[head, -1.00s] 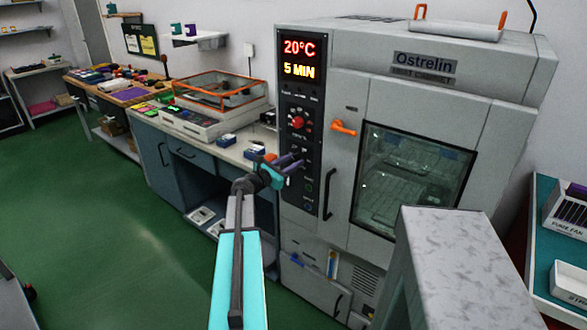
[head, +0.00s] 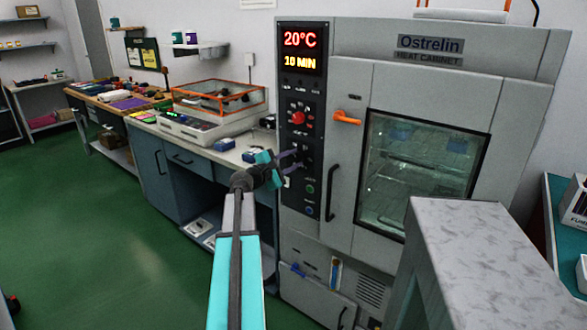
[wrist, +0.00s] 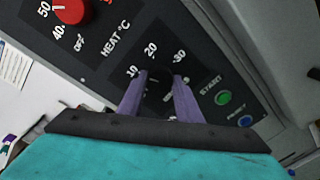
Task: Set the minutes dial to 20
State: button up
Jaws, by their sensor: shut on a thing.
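The minutes dial (wrist: 160,86) is a dark knob on the cabinet's black control panel (head: 302,80), with 10, 20 and 30 printed around it. My gripper (wrist: 161,80) has its two purple fingers on either side of the dial and is shut on it. In the head view, my gripper (head: 295,158) reaches the panel below the red knob, and the dial is mostly hidden there. The display (head: 300,62) reads 10 MIN in yellow, under 20°C in red. The dial's pointer cannot be made out.
The red heat knob (wrist: 70,10) sits above the minutes dial. A green START button (wrist: 223,97) and a blue button (wrist: 245,120) are close to the right finger. The cabinet's door handle (head: 332,192) stands right of the panel.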

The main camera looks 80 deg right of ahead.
jog(key=m+b, duration=0.4)
jog(key=b, duration=0.1)
jog(key=f+m+b, duration=0.1)
jog(key=m+b, duration=0.1)
jog(key=b, duration=0.1)
jog(key=shift+s+a+m, duration=0.15)
jog(key=shift+s+m, duration=0.1)
jog(key=shift+m, duration=0.05)
jog(key=m+b, duration=0.2)
jog(key=b, duration=0.1)
jog(key=shift+r+m+t+b, duration=0.15)
jog(key=shift+m+t+b, duration=0.15)
jog(key=shift+b, duration=0.1)
jog(key=shift+r+m+h, duration=0.1)
jog(key=shift+m+h, duration=0.2)
jog(key=shift+r+b, duration=0.1)
jog(key=shift+b, duration=0.25)
jog(key=o, duration=1)
jog(key=shift+o, duration=0.2)
jog(key=shift+r, duration=0.1)
jog(key=shift+w, duration=0.1)
